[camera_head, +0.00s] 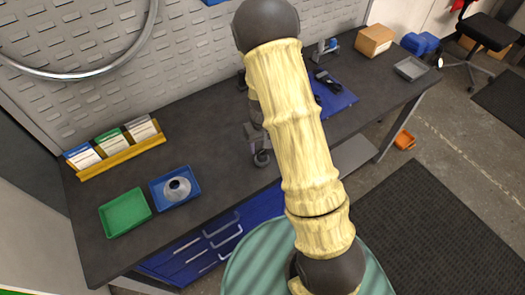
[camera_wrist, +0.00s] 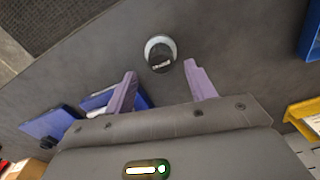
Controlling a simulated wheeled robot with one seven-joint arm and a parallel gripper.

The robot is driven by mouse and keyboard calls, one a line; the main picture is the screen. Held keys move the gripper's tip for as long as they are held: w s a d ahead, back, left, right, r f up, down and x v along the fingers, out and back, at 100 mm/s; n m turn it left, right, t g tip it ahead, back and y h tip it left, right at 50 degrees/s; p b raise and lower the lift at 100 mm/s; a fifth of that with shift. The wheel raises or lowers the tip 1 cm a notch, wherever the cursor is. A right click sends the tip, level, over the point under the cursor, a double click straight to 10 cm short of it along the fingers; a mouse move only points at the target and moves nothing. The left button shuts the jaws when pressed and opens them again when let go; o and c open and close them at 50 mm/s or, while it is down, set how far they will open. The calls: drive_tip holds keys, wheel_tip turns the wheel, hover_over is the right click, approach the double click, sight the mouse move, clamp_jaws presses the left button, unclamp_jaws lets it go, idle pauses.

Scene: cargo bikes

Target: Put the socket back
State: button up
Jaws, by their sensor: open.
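A small round piece with a silver rim and dark centre, apparently the socket (camera_wrist: 160,53), stands on the dark bench top in the wrist view. It also shows in the head view (camera_head: 262,159), just left of my arm. My gripper (camera_wrist: 161,69) is open, its two purple fingers spread on either side below the socket in the picture, with nothing held. The fingertips appear short of the socket. In the head view my gripper (camera_head: 254,143) is mostly hidden behind my arm.
A blue tray (camera_head: 157,199) holding a silver round part and an empty green tray (camera_head: 125,213) lie at left. A yellow card rack (camera_head: 122,157) stands behind them. A blue mat (camera_head: 338,101) with a dark tool lies right of my arm. Bench between is clear.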

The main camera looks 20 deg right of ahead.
sight(263, 153)
wheel_tip(263, 153, up, 6)
drive_tip(key=shift+r+b, duration=0.25)
drive_tip(key=shift+b, duration=0.05)
drive_tip(key=shift+s+r, duration=0.1)
idle(0.4)
drive_tip(key=s+r+m+t, duration=0.1)
drive_tip(key=s+r+t, duration=0.1)
drive_tip(key=s+r, duration=0.8)
drive_tip(key=s, duration=0.4)
drive_tip(key=shift+r+t, duration=0.3)
drive_tip(key=shift+r, duration=0.05)
idle(0.3)
